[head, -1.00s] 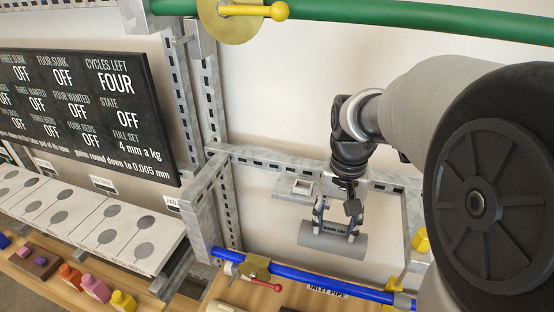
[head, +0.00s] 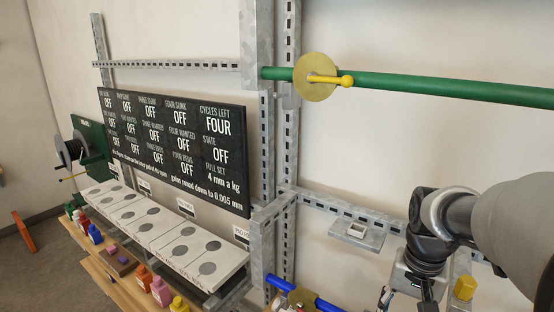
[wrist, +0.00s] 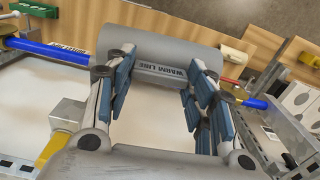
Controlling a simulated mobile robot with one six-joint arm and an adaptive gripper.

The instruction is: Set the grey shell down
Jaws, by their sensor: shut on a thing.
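The grey shell (wrist: 150,48), a curved half-pipe piece with dark lettering, is held across my gripper (wrist: 160,80) in the wrist view. The blue-padded fingers are shut on it, one at each side of the lettering. Its far side and underside are hidden. In the head view my gripper (head: 408,292) is at the bottom right, cut by the lower edge, and the shell is out of frame. In the wrist view the blue pipe (wrist: 45,48) runs behind the shell, which hides its middle; I cannot tell the gap between them.
A wooden bench (wrist: 75,22) lies beyond the shell. A small grey bracket shelf (head: 357,235) is on the rail left of my arm. A green pipe (head: 430,88) with a yellow-handled valve (head: 318,78) crosses above. The white rack (head: 150,228) and coloured bottles are at left.

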